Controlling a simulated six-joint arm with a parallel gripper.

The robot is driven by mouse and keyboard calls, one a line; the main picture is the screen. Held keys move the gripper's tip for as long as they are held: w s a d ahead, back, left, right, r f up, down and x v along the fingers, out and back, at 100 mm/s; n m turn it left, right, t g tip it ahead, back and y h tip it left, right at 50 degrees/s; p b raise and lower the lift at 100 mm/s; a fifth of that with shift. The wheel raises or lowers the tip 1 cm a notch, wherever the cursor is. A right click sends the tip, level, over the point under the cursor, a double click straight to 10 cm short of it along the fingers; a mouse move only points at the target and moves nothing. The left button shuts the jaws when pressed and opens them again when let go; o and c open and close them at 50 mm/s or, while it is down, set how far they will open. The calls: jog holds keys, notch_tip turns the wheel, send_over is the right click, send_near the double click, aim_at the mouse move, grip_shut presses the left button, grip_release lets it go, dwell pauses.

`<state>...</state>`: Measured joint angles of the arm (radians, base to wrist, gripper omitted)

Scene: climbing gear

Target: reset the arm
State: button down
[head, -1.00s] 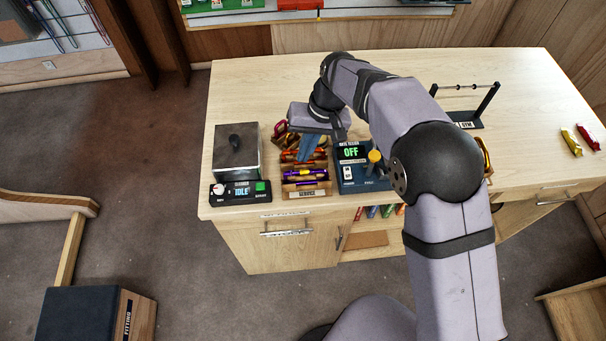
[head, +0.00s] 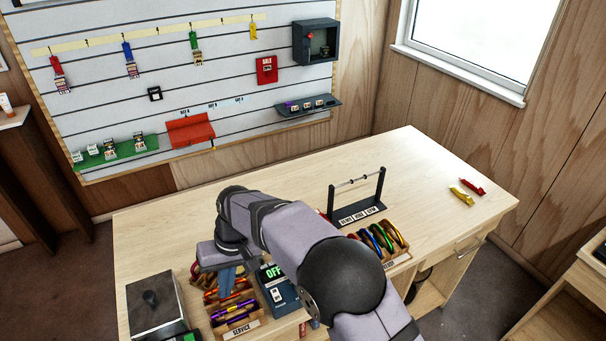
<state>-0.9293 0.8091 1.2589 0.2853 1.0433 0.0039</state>
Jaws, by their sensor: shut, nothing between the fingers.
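My gripper (head: 228,283) shows in the head view at the lower left of centre, with blue fingers pointing down. It is shut and empty. It is over or in the wooden service tray (head: 240,329), which holds several coloured pieces of gear. Its fingertips are close among these pieces; I cannot tell whether they touch. My arm reaches over the bench from the lower right and hides part of the bench behind it.
A grey box with a dark knob (head: 151,298) stands left of the tray. A tester reading OFF (head: 273,272) stands close at its right. Behind my arm are a small rack (head: 358,209) and a tray of coloured carabiners (head: 397,258).

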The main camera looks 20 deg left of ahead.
jog(key=shift+w+d+f, duration=0.2)
jog(key=shift+d+f, duration=0.05)
jog(key=shift+f, duration=0.35)
jog(key=shift+w+d+f, duration=0.15)
jog(key=shift+d+f, duration=0.1)
jog(key=shift+f, duration=0.3)
jog(key=s+d+f+h, duration=0.1)
jog(key=s+d+f, duration=0.2)
jog(key=d, duration=0.3)
jog(key=s+d+f+h, duration=0.2)
jog(key=d+f, duration=0.2)
jog(key=d, duration=0.3)
jog(key=s+d+r+m+b, duration=0.2)
jog(key=d, duration=1)
jog(key=s+d+r+m+b, duration=0.1)
jog(key=s+d+m+b, duration=0.15)
jog(key=d, duration=0.95)
jog(key=w+d+r+m+t+y+b, duration=0.1)
jog(key=w+d+r+m, duration=0.1)
jog(key=d, duration=0.6)
jog(key=shift+w+d+r+m+t, duration=0.25)
jog(key=shift+w+m+t, duration=0.15)
jog(key=shift+w+m, duration=0.65)
jog(key=shift+s, duration=0.2)
